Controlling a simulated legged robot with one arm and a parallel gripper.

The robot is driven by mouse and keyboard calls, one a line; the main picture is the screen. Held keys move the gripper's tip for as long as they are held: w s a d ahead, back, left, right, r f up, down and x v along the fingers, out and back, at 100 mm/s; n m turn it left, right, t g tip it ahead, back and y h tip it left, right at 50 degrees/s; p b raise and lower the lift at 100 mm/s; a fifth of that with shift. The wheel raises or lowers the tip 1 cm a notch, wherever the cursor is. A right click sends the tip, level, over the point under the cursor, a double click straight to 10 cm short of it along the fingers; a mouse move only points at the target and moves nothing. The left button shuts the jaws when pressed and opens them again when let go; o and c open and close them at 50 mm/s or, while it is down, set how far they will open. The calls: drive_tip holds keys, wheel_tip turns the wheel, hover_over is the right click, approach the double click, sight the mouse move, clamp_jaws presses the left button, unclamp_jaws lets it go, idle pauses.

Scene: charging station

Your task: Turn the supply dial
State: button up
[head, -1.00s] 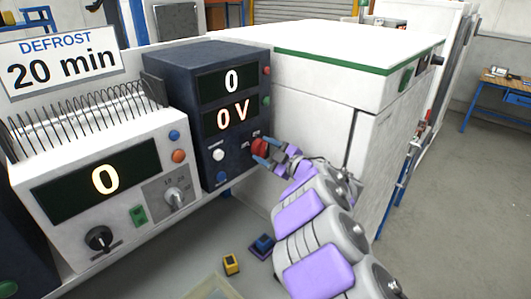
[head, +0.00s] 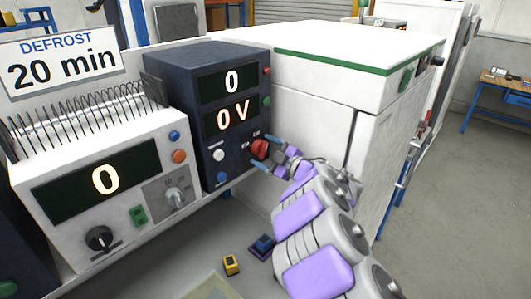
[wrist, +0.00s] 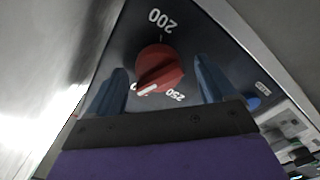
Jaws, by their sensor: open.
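A dark blue supply unit (head: 240,165) shows 0 and 0 V on its two displays. Its red dial (head: 260,149) is at the lower right of the front panel. In the wrist view the red dial (wrist: 160,66) has a white mark at its lower left, with 200 and 250 printed around it. My gripper (head: 265,151) is open at the dial. In the wrist view its blue fingers (wrist: 161,70) stand one on each side of the dial, with gaps between. I cannot tell how deep the fingertips reach over the dial.
A white unit (head: 85,225) with a 0 display stands left of the supply unit. A large white cabinet (head: 315,110) is right behind my arm. A yellow button box (head: 231,264) and a blue one (head: 263,245) are on the bench below.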

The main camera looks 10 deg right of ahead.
drive_tip(key=shift+d, duration=0.1)
drive_tip(key=p+v, duration=0.2)
drive_tip(key=v, duration=1.5)
